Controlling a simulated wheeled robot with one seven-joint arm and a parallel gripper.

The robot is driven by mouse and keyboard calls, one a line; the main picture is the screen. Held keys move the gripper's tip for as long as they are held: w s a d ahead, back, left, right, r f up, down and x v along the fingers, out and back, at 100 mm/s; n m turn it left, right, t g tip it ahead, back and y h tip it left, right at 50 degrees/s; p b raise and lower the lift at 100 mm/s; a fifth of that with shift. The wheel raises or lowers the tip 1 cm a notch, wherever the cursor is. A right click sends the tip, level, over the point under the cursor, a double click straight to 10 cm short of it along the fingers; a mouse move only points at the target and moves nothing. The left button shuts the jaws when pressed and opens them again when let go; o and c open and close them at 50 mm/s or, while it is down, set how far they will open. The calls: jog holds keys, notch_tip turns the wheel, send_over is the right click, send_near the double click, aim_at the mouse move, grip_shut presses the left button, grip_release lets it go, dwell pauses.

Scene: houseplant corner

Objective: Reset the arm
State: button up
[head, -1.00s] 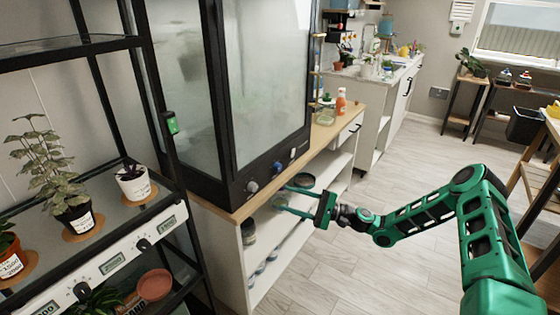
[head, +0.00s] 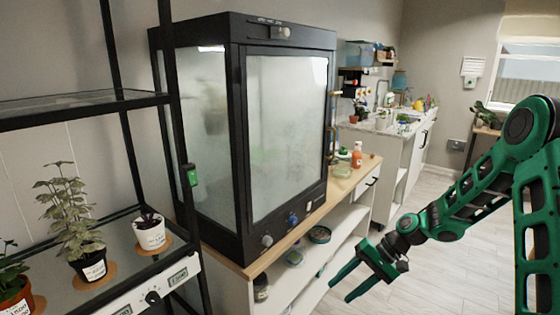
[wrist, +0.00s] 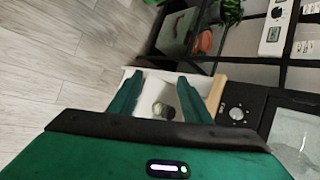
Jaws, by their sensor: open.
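My green gripper (head: 345,282) is open and empty in the head view, in front of the white shelf unit and above the floor. My arm reaches in from the right side of that view. In the wrist view my gripper's two fingers (wrist: 157,98) are spread apart, with nothing between them. Beyond them the white shelf unit and a jar (wrist: 163,110) on it show.
A black-framed glass cabinet (head: 288,140) stands on the wooden top (head: 345,187) of the white shelf unit (head: 290,285). A black rack (head: 80,105) with potted plants is at the left. Wooden floor (head: 425,270) is open at the right.

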jog(key=s+d+r+h, duration=0.7)
jog(key=s+d+r, duration=0.55)
jog(key=d, duration=0.35)
jog(key=s+d+r+m, duration=0.1)
jog(key=s+d+r, duration=0.2)
jog(key=s, duration=0.7)
jog(key=s+d+r+m+h, duration=0.1)
jog(key=s+d+r+m, duration=0.1)
jog(key=s, duration=0.7)
jog(key=shift+s+d+r+t, duration=0.35)
jog(key=shift+d+r+t, duration=0.05)
jog(key=shift+r, duration=0.25)
jog(key=shift+w+f+h, duration=0.25)
jog(key=shift+w+h, duration=0.05)
jog(key=shift+w, duration=0.35)
